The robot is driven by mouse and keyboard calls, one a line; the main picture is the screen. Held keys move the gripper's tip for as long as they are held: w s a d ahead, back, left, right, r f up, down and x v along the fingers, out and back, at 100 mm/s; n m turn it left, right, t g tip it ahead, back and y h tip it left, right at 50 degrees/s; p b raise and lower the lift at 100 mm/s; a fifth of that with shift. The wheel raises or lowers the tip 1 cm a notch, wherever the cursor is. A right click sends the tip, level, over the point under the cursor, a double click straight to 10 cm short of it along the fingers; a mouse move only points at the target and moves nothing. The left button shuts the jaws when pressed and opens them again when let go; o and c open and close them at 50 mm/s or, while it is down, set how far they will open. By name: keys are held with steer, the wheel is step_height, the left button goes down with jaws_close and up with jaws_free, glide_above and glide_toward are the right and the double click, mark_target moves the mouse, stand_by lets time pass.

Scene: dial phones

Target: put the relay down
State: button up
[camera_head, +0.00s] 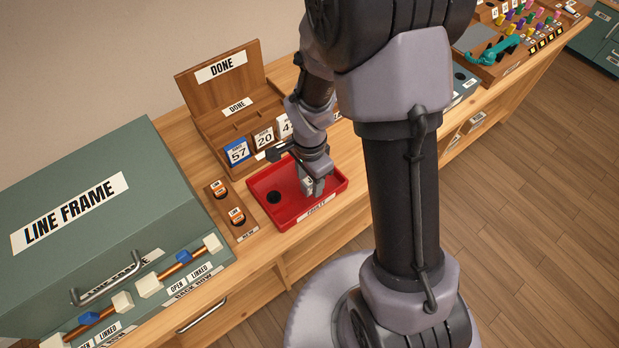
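My gripper (314,186) points down inside the red tray (285,216), over its right part. A small pale piece with dark marks (307,184) shows at the fingers. It may be the relay, but it is too small and too covered to tell whether the fingers are closed on it. I cannot tell whether it touches the tray floor. The tray has a round dark spot (274,197) at its left and a front label that is hard to read.
Left of the tray is a wooden holder (224,205) with two orange-and-white pieces, labelled NEW. Behind stands a wooden DONE rack (211,95) with numbered cards. The green LINE FRAME cabinet (150,180) fills the left. A teal handset (495,50) lies far right.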

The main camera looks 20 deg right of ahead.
step_height(320, 180, up, 13)
steer(key=p, duration=0.5)
step_height(320, 180, up, 7)
steer(key=n+t, duration=0.2)
steer(key=n, duration=0.1)
glide_above(310, 181)
steer(key=s+a, duration=0.1)
steer(key=s, duration=0.1)
steer(key=s+a+r+n+t+y+b, duration=0.2)
steer(key=s+a+r+n+t+b, duration=0.1)
steer(key=s+r+n, duration=0.4)
steer(key=s+r, duration=0.1)
steer(key=s, duration=0.2)
steer(key=shift+s+r+t, duration=0.25)
steer(key=shift+s+t, duration=0.05)
steer(key=shift+t, duration=0.1)
steer(key=shift+c, duration=0.2)
